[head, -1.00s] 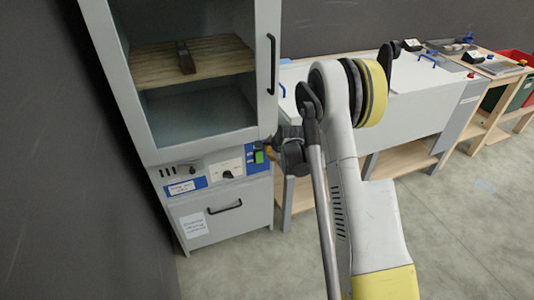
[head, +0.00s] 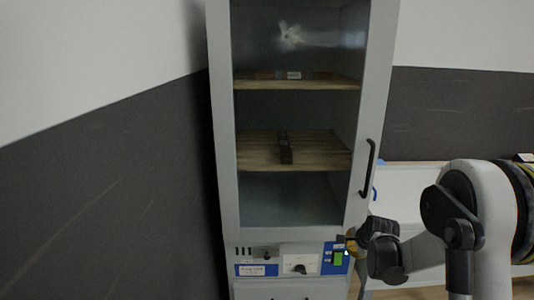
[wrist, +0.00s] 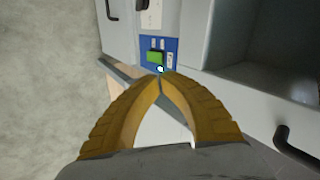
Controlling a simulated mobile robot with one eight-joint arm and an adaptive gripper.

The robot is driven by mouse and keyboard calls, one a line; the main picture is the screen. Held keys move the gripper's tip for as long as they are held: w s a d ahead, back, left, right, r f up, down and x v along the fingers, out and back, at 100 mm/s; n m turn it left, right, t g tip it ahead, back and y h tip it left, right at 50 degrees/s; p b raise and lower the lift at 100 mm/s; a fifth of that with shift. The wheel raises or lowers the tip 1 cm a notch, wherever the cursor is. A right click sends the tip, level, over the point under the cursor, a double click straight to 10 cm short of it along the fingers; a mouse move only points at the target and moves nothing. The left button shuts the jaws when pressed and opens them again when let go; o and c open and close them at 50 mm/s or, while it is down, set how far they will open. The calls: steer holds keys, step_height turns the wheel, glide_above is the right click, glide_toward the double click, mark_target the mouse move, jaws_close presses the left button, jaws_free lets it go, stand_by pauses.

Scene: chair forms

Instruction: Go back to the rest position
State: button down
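My gripper (wrist: 160,80) shows in the wrist view as two ridged yellow fingers whose tips meet, with nothing between them. The fingertips point at the blue control panel of a grey cabinet, just by a green switch (wrist: 155,57). I cannot tell whether they touch it. In the head view my gripper (head: 349,245) is small and partly hidden by its own wrist, beside the green switch (head: 338,258) at the panel's right end. My arm reaches in from the lower right.
The tall grey cabinet (head: 222,150) has a glazed door with a black handle (head: 368,168) and wooden shelves inside. A dark wall (head: 110,190) stands close on the left. A white bench (head: 410,180) is behind my arm. A drawer handle (wrist: 283,140) shows in the wrist view.

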steer(key=s+a+r+n, duration=0.4)
steer(key=s+r, duration=0.3)
steer(key=r, duration=0.1)
steer(key=s+a+r+n, duration=0.3)
steer(key=s+a+r, duration=0.1)
steer(key=s+r, duration=0.35)
steer(key=s+a+n, duration=0.2)
steer(key=s+n, duration=0.2)
steer(key=s, duration=0.6)
steer(key=s+a+n, duration=0.2)
steer(key=s+n, duration=0.3)
steer(key=s, duration=0.5)
steer(key=shift+s+a+r+g, duration=0.2)
steer(key=shift+s+r+g, duration=0.1)
steer(key=shift+s, duration=0.1)
